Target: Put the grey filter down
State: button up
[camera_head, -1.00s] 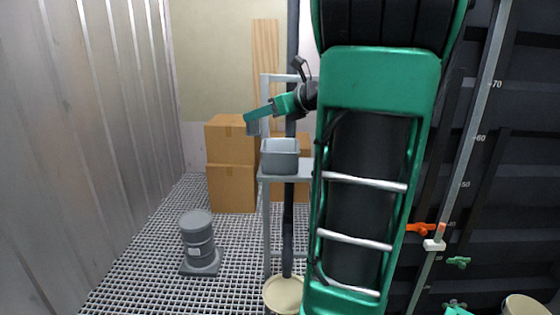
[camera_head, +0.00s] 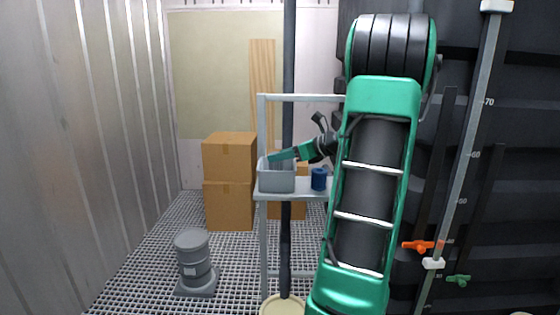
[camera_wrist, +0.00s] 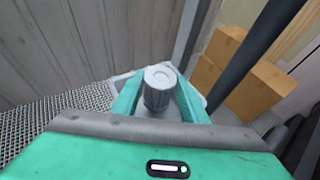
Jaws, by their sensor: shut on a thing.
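My gripper (camera_head: 277,156) is at the grey bin (camera_head: 277,180) on the shelf stand, its fingers reaching over the bin's opening. In the wrist view the green fingers (camera_wrist: 160,100) are shut on the grey filter (camera_wrist: 159,86), a ribbed cylinder with a pale round top, which sits between them. The bin's pale walls show around the fingers there. In the head view the filter is hidden behind the bin's wall and the fingers. I cannot tell whether the filter touches the bin's floor.
A blue cylinder (camera_head: 319,179) stands on the shelf just right of the bin. A dark upright pole (camera_head: 289,70) rises close by. Cardboard boxes (camera_head: 229,180) are stacked behind to the left. A grey drum (camera_head: 194,258) stands on the grated floor.

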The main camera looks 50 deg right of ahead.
jog(key=shift+f, duration=0.6)
jog(key=shift+f, duration=0.6)
jog(key=o, duration=1)
jog(key=shift+r, duration=0.2)
jog(key=shift+r+v, duration=0.15)
jog(key=shift+v, duration=2.95)
jog(key=shift+r+v, duration=0.15)
jog(key=shift+v, duration=2.95)
jog(key=shift+w, duration=0.15)
